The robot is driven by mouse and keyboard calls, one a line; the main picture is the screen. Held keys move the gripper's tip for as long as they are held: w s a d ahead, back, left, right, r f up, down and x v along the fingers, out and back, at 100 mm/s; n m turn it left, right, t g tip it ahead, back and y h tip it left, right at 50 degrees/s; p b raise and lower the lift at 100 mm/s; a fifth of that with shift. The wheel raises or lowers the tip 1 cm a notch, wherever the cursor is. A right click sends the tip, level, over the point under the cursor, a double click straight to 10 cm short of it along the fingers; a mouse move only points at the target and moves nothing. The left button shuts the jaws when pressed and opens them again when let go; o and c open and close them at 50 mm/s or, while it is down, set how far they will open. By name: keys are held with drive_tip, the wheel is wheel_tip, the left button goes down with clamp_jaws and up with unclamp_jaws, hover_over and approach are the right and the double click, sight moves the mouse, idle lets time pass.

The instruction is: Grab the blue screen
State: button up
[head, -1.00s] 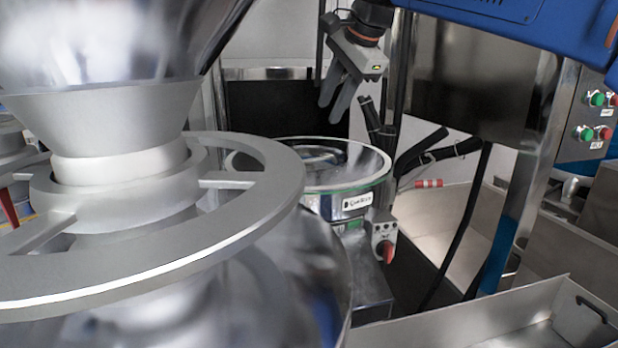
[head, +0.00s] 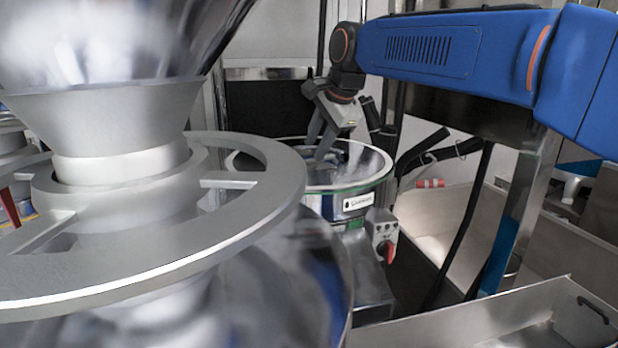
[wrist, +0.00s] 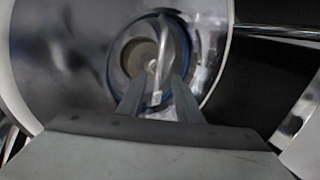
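A round part with a blue edge (wrist: 118,66), which looks like the blue screen, shows in the wrist view inside a shiny metal bowl. A curved pale bar (wrist: 162,62) crosses it. My gripper (wrist: 158,88) is open and empty, its two fingers apart and pointing at this part, with the bar's lower end showing between them. In the head view, my gripper (head: 319,150) points down over the open top of the round steel machine (head: 352,203). The screen cannot be made out in the head view. Whether a finger touches anything is unclear.
A large steel vessel with a grey spoked ring (head: 250,225) fills the left foreground. Black tubes (head: 440,148) stand right of the machine. A control box with a red knob (head: 385,245) is at its front. A steel bin (head: 540,325) is at lower right.

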sight(311, 160)
drive_tip(key=x, duration=0.4)
drive_tip(key=shift+d+f, duration=0.1)
drive_tip(key=shift+d, duration=0.05)
drive_tip(key=shift+s, duration=0.1)
clamp_jaws()
idle(1.1)
